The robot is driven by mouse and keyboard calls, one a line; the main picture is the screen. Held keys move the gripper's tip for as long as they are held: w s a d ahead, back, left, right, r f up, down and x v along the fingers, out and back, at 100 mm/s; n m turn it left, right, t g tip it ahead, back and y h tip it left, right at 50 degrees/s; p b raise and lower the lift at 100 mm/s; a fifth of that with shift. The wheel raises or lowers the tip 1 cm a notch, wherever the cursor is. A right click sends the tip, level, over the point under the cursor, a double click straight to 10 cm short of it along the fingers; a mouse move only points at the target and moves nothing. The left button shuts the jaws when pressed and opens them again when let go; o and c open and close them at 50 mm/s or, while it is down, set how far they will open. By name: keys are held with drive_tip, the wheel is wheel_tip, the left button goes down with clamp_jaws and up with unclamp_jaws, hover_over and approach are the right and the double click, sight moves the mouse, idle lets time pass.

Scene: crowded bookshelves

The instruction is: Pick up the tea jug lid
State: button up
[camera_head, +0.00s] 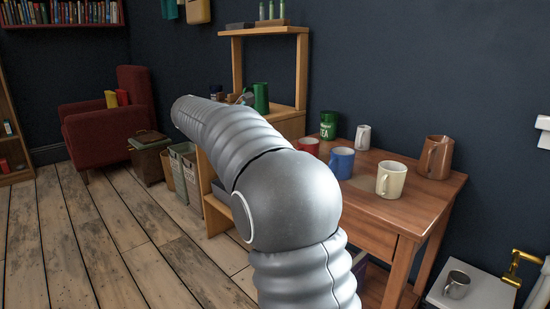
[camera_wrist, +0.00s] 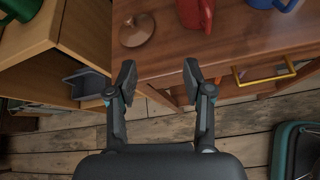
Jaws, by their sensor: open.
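The lid (camera_wrist: 137,29), a round brown disc with a small knob, lies on the wooden table (camera_wrist: 160,55) near its left edge in the wrist view. My gripper (camera_wrist: 160,76) is open and empty, its two fingers apart near the table's front edge. The lid is up and left of the fingertips, not between them. A brown jug (camera_head: 436,158) stands at the table's right end.
A red mug (camera_wrist: 195,12) stands right of the lid, with a blue mug (camera_wrist: 272,3) beyond. A cream mug (camera_head: 391,180), a small white jug (camera_head: 363,138) and a green tea tin (camera_head: 328,125) share the table. A wooden shelf unit (camera_wrist: 40,42) adjoins its left side.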

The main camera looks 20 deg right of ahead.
drive_tip(key=w+d+f+n, duration=0.1)
drive_tip(key=w+d, duration=0.1)
drive_tip(key=w, duration=0.1)
drive_tip(key=w+d+f+n+h+b, duration=0.1)
drive_tip(key=w+d, duration=0.1)
drive_tip(key=w+d+f+h+b, duration=0.1)
drive_tip(key=w+d, duration=0.1)
drive_tip(key=w, duration=0.1)
drive_tip(key=shift+w+d+f+n, duration=0.25)
drive_tip(key=shift+w+f+n, duration=0.05)
drive_tip(key=shift+n, duration=0.1)
drive_tip(key=shift+r+b+x, duration=0.2)
drive_tip(key=shift+b+x, duration=0.05)
drive_tip(key=shift+x, duration=1.35)
drive_tip(key=shift+r+b+x, duration=0.2)
drive_tip(key=shift+x, duration=1.35)
drive_tip(key=shift+d, duration=0.15)
clamp_jaws()
